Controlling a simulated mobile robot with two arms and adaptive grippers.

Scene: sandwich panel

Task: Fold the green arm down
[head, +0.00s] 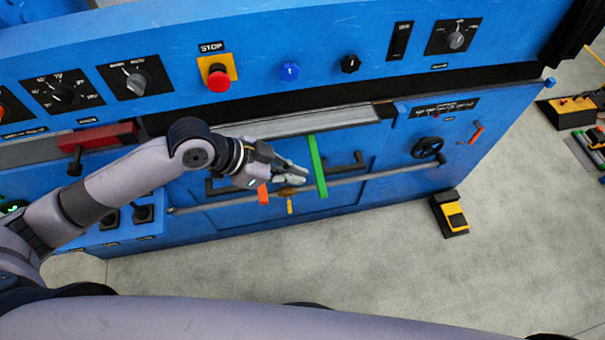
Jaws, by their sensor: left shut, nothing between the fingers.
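The green arm (317,166) is a narrow flat bar on the front of the blue machine. It runs nearly upright in the picture, from the grey ledge at its top to just below the long grey rod (375,174). My left gripper (303,176) reaches in from the left. Its fingers are shut and empty, pointing right, just left of the green arm's lower half. I cannot tell whether the fingertips touch it. My right gripper is not in view.
Below my left gripper are an orange tab (263,195) and a small yellow piece (290,205). Dark handles (347,163) flank the green arm. A black handwheel (427,148) and a yellow foot pedal (455,216) are to the right. The red stop button (218,80) is above. The floor in front is clear.

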